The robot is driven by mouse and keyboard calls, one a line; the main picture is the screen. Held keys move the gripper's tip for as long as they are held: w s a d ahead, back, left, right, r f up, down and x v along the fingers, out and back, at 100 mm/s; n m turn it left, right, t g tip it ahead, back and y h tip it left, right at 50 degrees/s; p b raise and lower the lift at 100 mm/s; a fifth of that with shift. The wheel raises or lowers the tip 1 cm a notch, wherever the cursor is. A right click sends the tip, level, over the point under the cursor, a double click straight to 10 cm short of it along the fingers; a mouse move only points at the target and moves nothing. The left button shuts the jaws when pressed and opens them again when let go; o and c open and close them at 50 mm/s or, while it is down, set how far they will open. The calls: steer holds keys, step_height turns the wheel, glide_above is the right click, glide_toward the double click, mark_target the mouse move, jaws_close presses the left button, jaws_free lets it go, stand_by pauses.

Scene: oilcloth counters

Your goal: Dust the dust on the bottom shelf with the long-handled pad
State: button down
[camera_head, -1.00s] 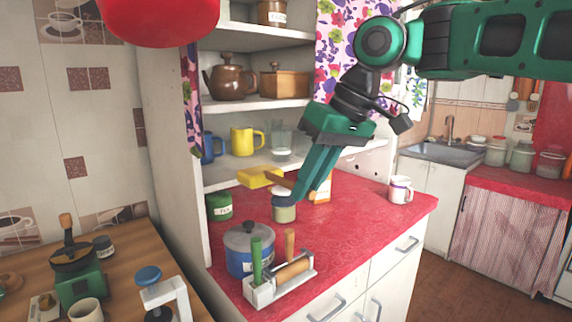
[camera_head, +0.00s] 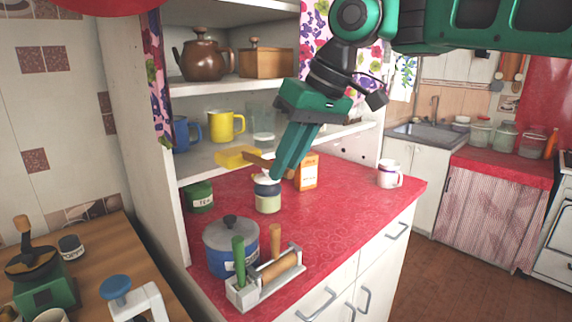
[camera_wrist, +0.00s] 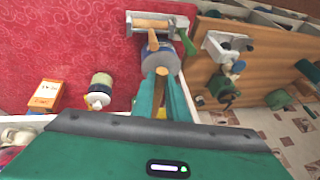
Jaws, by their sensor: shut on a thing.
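The long-handled pad has a yellow head (camera_head: 236,156) and a wooden handle (camera_head: 259,161). My gripper (camera_head: 280,170) is shut on the handle, whose end shows between the fingers in the wrist view (camera_wrist: 161,71). The yellow head is at the front edge of the bottom shelf (camera_head: 200,166), below the yellow mug (camera_head: 226,125); I cannot tell whether it touches the shelf. The shelf also bears a blue mug (camera_head: 186,134) and a clear glass (camera_head: 262,120). I cannot make out dust on the shelf.
Below on the red counter (camera_head: 340,215) stand a green tin (camera_head: 199,197), a pale jar (camera_head: 267,197), an orange box (camera_head: 307,173), a blue pot (camera_head: 221,248), a white rack (camera_head: 262,285) and a white mug (camera_head: 389,175). A teapot (camera_head: 203,58) stands on the shelf above.

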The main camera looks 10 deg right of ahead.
mark_target(246, 151)
steer(key=shift+w+a+f, duration=0.35)
steer(key=shift+w+a, duration=0.9)
steer(key=shift+w, duration=0.6)
steer(key=shift+w+a+f, duration=0.35)
steer(key=shift+w+a, duration=0.95)
steer(key=shift+w, duration=0.55)
steer(key=shift+w+a+f, duration=0.35)
steer(key=shift+w+a, duration=0.9)
steer(key=shift+w, duration=0.6)
steer(key=shift+f, duration=0.3)
